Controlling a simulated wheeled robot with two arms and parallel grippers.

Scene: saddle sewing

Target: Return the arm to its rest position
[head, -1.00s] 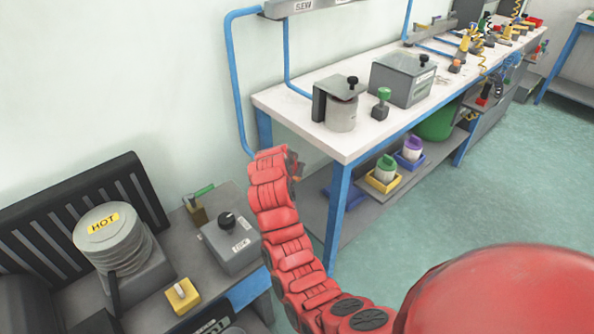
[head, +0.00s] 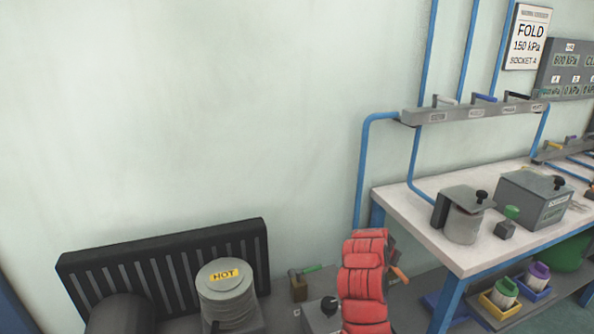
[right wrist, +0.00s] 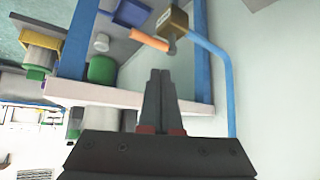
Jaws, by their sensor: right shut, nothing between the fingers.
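A red segmented arm of mine (head: 364,285) rises from the bottom of the head view, right of centre, in front of the gap between the low bench and the white-topped table. Its gripper is hidden in the head view. In the right wrist view my right gripper (right wrist: 160,76) is shut with its fingers together and nothing between them. An orange-handled fitting (right wrist: 150,40) with a brown block lies just beyond its fingertips; I cannot tell the exact distance. My left gripper is not in view.
The white-topped table (head: 410,207) with blue legs stands at the right. A grey stack marked HOT (head: 228,300) stands on the low bench at lower left. A valve manifold (head: 470,112) hangs on the wall, with blue pipes. The upper left wall is bare.

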